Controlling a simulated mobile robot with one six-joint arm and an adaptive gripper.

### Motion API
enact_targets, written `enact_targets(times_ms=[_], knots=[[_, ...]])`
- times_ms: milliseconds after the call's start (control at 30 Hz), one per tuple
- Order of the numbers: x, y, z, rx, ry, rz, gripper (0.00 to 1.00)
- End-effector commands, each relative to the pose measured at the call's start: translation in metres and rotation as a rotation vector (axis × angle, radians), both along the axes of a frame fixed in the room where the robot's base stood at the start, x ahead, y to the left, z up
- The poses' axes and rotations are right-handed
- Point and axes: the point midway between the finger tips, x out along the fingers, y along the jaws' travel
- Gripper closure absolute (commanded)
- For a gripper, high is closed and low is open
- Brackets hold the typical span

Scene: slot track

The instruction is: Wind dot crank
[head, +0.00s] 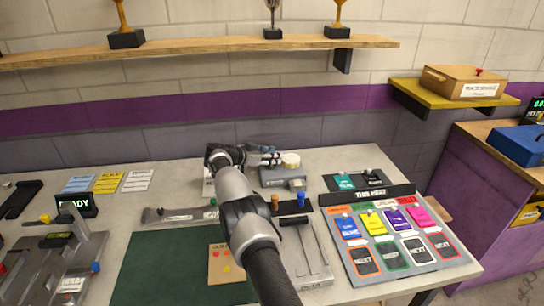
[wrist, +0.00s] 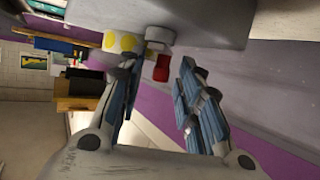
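The dot crank appears to be a grey box (head: 283,177) on the far part of the table, with a pale round drum (head: 291,160) on top. In the wrist view the grey box (wrist: 205,18) fills the top, with a white drum with yellow dots (wrist: 122,43) beside it. A small red piece (wrist: 161,68), perhaps the crank's handle, shows between my fingertips. My gripper (head: 270,158) reaches in from the left of the drum. In the wrist view its fingers (wrist: 160,72) are apart, with a gap around the red piece; contact cannot be told.
A board with several coloured cards (head: 405,245) lies at right. A dark green mat (head: 160,265) lies in front, partly behind my arm. Orange and blue pegs (head: 301,199) stand near the grey box. A wooden shelf (head: 200,47) with trophies hangs above.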

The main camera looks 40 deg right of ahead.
Motion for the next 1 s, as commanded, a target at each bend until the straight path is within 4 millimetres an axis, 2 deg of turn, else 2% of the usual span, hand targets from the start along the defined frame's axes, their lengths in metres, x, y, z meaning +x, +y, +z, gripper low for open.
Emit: enact_targets(times_ms=[300, 467, 667, 800, 1000], knots=[[0.001, 0.001, 0.001, 0.0, 0.0, 0.001, 0.66], [0.002, 0.009, 0.005, 0.0, -0.001, 0.002, 0.66], [0.001, 0.031, 0.014, 0.0, 0.001, 0.004, 0.66], [0.002, 0.065, 0.028, 0.0, -0.001, 0.005, 0.66], [0.002, 0.097, 0.041, -0.001, -0.002, 0.002, 0.66]])
